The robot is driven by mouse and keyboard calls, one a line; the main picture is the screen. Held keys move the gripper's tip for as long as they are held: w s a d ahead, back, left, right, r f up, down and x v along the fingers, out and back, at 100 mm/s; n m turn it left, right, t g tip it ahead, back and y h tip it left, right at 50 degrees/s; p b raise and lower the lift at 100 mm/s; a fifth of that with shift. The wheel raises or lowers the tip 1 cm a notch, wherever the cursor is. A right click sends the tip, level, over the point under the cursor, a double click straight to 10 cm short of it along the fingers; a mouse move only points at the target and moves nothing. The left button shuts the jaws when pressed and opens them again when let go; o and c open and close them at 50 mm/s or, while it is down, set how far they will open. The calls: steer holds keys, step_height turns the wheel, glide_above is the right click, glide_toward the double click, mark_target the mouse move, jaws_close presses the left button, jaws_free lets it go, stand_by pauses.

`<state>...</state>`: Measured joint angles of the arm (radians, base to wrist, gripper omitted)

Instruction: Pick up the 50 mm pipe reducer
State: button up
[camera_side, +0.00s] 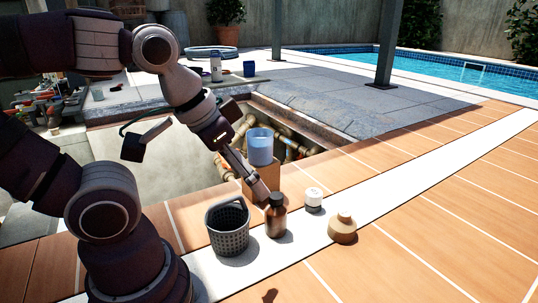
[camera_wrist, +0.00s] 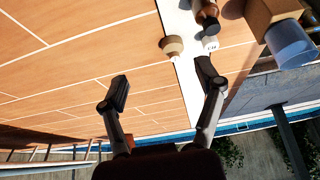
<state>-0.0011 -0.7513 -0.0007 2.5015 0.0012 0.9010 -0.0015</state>
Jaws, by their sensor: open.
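The pipe reducer, a tan stepped piece with a wide base and narrower top, stands at the right of a small group of objects in the side view (camera_side: 342,230). It also shows in the wrist view (camera_wrist: 172,47), above the gap between my fingers and nearer the right finger. My gripper (camera_wrist: 164,84) is open and empty, its two dark fingers spread wide. In the side view my gripper (camera_side: 260,188) points down behind the brown bottle, left of the reducer and apart from it; its fingertips are partly hidden there.
A brown bottle (camera_side: 275,218), a grey basket (camera_side: 228,229) and a white labelled jar (camera_side: 313,197) stand near the reducer. A blue cup (camera_side: 260,147) sits on a brown box (camera_side: 263,180) beside the open pit (camera_side: 130,160) with pipes. The tiles right of the reducer are clear.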

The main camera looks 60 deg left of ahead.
steer(key=o, duration=0.5)
steer(key=shift+w, duration=0.15)
steer(key=n+g+y, duration=0.1)
steer(key=n, duration=0.2)
glide_above(345, 220)
steer(key=s, duration=0.2)
step_height(345, 220, down, 10)
steer(key=shift+n, duration=0.3)
steer(key=x, duration=1.1)
steer(key=shift+s+a, duration=0.25)
